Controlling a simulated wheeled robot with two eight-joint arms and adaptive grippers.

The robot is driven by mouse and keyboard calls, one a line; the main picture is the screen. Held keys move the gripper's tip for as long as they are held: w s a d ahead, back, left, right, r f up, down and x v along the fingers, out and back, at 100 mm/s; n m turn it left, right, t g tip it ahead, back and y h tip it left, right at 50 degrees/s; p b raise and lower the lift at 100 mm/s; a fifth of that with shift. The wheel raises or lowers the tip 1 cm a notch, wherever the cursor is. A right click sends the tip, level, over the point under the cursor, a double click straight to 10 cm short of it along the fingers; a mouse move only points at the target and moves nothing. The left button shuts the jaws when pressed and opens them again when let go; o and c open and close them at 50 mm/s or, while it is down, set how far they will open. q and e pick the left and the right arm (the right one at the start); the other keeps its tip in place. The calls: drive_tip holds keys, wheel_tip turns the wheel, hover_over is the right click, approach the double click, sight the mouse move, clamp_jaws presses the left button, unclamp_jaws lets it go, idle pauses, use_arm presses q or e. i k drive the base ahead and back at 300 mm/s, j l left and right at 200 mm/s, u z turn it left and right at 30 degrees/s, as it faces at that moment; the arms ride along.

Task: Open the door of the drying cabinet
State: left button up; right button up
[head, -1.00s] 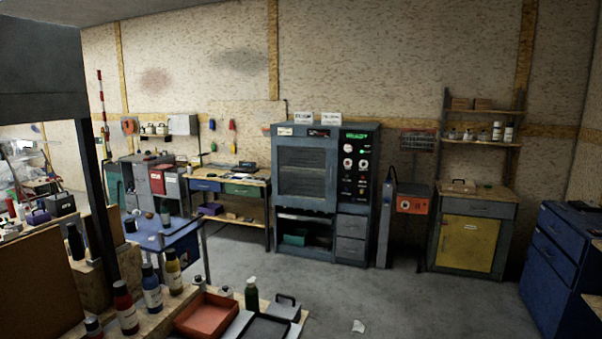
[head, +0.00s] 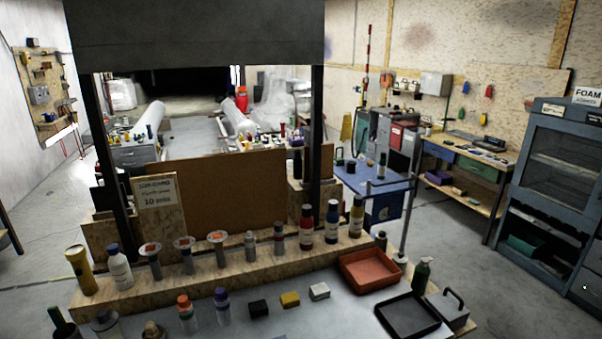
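The drying cabinet (head: 519,190) is a tall grey-blue metal unit at the right edge of the head view, cut off by the frame. Its upper door (head: 562,150) has a dark window and appears closed. Below it is an open dark bay with a green box (head: 524,246) in it. A white "FOAM" sign (head: 586,96) stands on top. The control panel seen earlier is out of frame. Neither of my grippers is in view.
A workbench (head: 360,325) with bottles, an orange tray (head: 368,270) and a black tray (head: 408,316) fills the foreground. A blue table (head: 375,183) stands behind it. Grey floor (head: 455,265) is clear between bench and cabinet.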

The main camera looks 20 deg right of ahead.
sight(589, 222)
drive_tip(key=l, duration=0.9)
drive_tip(key=l+z, duration=0.15)
drive_tip(key=l, duration=1.65)
drive_tip(key=i+l+z, duration=0.15)
drive_tip(key=l, duration=0.8)
drive_tip(key=i+l, duration=0.15)
drive_tip(key=l, duration=0.25)
drive_tip(key=i+l+z, duration=0.1)
drive_tip(key=l, duration=0.35)
drive_tip(key=i+l, duration=0.2)
drive_tip(key=l, duration=0.2)
drive_tip(key=i+l, duration=0.15)
drive_tip(key=l, duration=0.25)
drive_tip(key=i+l+z, duration=0.1)
drive_tip(key=l, duration=0.3)
drive_tip(key=i+l, duration=0.2)
drive_tip(key=l, duration=0.2)
drive_tip(key=i+l+z, duration=0.1)
drive_tip(key=l, duration=0.3)
drive_tip(key=i+l, duration=0.25)
drive_tip(key=l, duration=0.15)
drive_tip(key=i+l, duration=0.35)
drive_tip(key=l, duration=0.15)
drive_tip(key=i+l+z, duration=0.1)
drive_tip(key=i+l, duration=0.25)
drive_tip(key=l, duration=0.15)
drive_tip(key=i+l, duration=0.35)
drive_tip(key=l, duration=0.1)
